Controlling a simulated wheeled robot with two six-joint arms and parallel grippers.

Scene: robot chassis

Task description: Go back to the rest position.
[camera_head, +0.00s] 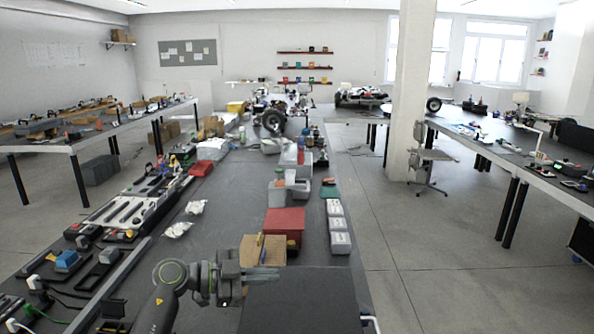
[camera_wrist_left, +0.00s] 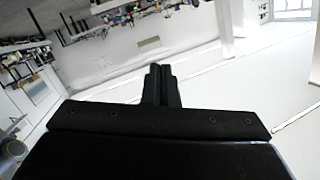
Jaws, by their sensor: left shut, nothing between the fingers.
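My left gripper (camera_head: 262,274) reaches in from the lower left in the head view. It is held over the near part of the long dark workbench (camera_head: 215,215), in front of the cardboard box (camera_head: 268,250). Its fingers point to the right. In the left wrist view the two dark fingers (camera_wrist_left: 161,85) lie close together, with nothing seen between them. The wrist view is tilted and shows the room beyond. My right gripper is in neither view.
A red box (camera_head: 285,226) stands behind the cardboard box. Small grey bins (camera_head: 339,238) line the bench's right edge. Equipment rails (camera_head: 130,212) and cables fill the left side. A white pillar (camera_head: 408,90) and a chair (camera_head: 430,165) stand to the right, with open floor before them.

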